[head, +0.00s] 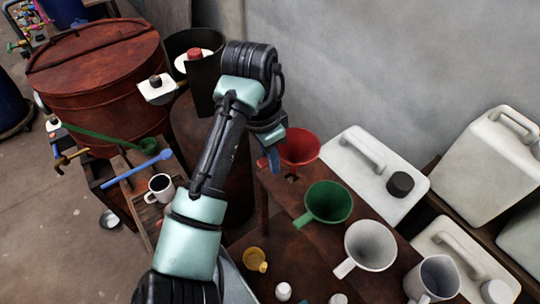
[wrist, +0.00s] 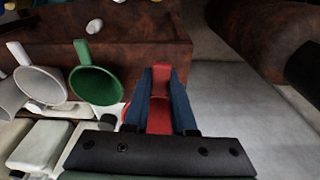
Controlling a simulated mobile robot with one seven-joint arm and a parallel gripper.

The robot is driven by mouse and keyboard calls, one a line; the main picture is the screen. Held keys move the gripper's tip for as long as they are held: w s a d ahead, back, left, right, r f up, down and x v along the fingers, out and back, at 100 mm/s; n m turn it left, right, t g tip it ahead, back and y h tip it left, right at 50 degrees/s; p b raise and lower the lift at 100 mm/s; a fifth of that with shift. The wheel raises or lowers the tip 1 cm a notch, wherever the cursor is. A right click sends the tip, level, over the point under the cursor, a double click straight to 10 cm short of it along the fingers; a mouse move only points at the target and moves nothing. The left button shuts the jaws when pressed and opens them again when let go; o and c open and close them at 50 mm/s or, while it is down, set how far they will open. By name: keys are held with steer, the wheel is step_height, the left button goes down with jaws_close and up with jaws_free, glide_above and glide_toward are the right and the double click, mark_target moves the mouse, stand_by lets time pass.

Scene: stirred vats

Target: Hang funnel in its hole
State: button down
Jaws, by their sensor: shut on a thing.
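The red funnel (head: 299,147) is up at the far end of a rusty-brown wooden rack (head: 268,185), its wide mouth facing up. My gripper (head: 272,156) is shut on the funnel's red handle, which shows between the blue fingers in the wrist view (wrist: 160,115). A dark spot that looks like a hole (head: 292,178) shows in the rack top just below the red funnel. I cannot tell whether the funnel's spout is in it or above it. The spout is hidden.
A green funnel (head: 328,202) and a white funnel (head: 370,248) sit along the rack beside the red one. A white jug (head: 432,280) stands nearer. White canisters (head: 365,185) stand behind to the right. A rusty vat (head: 100,80) and a dark bin (head: 190,45) stand to the left.

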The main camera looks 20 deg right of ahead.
steer(key=shift+w+f+b, duration=0.1)
steer(key=shift+f+b, duration=1.3)
steer(key=shift+f, duration=1.45)
steer(key=shift+a, duration=0.1)
steer(key=shift+f, duration=0.5)
steer(key=c, duration=0.7)
jaws_free()
steer(key=shift+o, duration=0.2)
